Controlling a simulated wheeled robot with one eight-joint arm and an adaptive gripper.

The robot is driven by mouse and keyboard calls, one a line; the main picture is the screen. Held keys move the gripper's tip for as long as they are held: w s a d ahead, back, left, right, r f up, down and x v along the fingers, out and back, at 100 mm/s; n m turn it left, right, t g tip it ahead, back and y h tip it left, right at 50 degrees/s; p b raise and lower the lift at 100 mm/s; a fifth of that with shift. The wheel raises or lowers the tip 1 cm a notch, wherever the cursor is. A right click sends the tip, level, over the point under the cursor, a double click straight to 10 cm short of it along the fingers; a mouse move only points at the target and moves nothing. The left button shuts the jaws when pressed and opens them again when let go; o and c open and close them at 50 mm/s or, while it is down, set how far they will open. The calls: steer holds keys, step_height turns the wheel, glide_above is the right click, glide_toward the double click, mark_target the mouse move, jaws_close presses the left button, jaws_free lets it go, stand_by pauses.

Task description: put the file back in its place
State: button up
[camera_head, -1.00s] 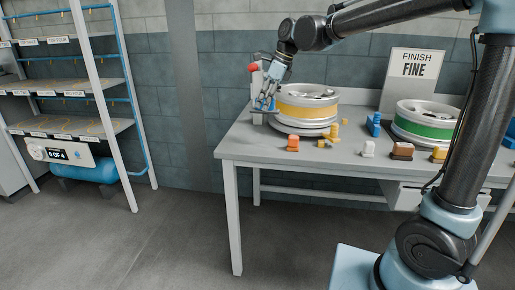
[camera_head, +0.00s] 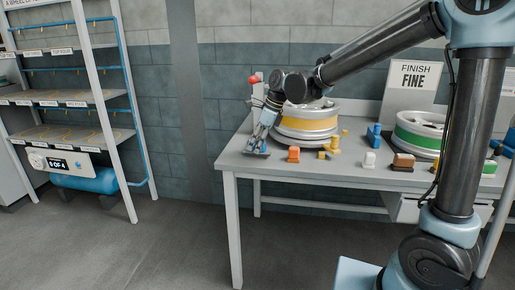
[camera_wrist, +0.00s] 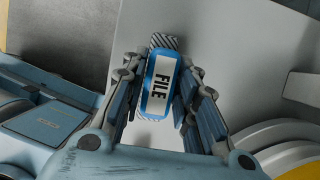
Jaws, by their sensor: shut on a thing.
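The file (camera_wrist: 160,82) is a blue block with a white label reading FILE and hatched ends. In the wrist view it lies between the two fingers of my gripper (camera_wrist: 158,95), which is shut on it. In the head view my gripper (camera_head: 259,145) is low over the left front part of the table (camera_head: 238,162), in front of and left of the yellow-banded wheel (camera_head: 305,124). The fingers mostly hide the file there. I cannot tell whether the file touches the table top.
An orange block (camera_head: 293,154) stands close to the right of my gripper. A shelf rack (camera_head: 90,145) stands at left, across open floor.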

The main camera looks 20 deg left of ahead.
steer(key=shift+f, duration=0.8)
steer(key=o, duration=1.1)
steer(key=shift+f, duration=0.1)
steer(key=shift+c, duration=0.2)
steer(key=v, duration=1.2)
